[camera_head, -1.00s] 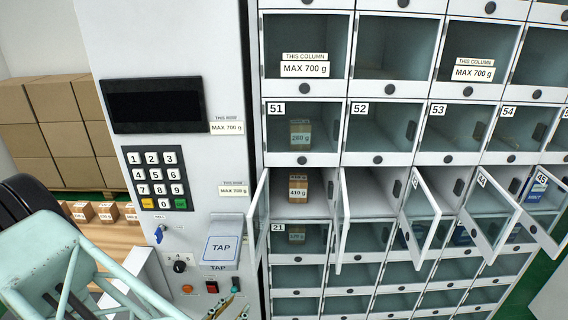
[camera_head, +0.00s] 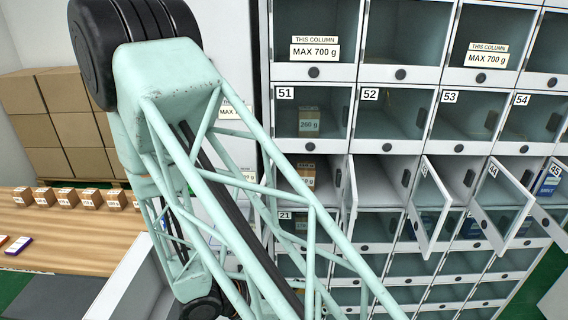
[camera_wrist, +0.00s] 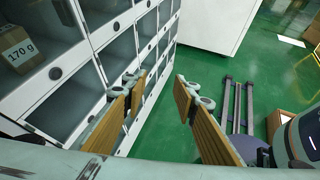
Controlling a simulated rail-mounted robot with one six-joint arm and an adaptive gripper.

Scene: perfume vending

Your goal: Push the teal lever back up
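The teal lever is not visible in either current view. The control panel of the vending machine (camera_head: 235,20) is mostly covered by my pale teal lattice arm in the head view. My gripper (camera_wrist: 160,98) shows in the wrist view. Its two wood-coloured finger pads are well apart, with nothing between them. It is beside the lower locker doors (camera_wrist: 115,55), above the green floor. My gripper cannot be seen in the head view.
Several locker doors (camera_head: 426,205) stand open in the row below compartment 51 (camera_head: 310,122). A wooden table (camera_head: 60,235) with small boxes is at the left. A 170 g box (camera_wrist: 18,48) sits in a compartment.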

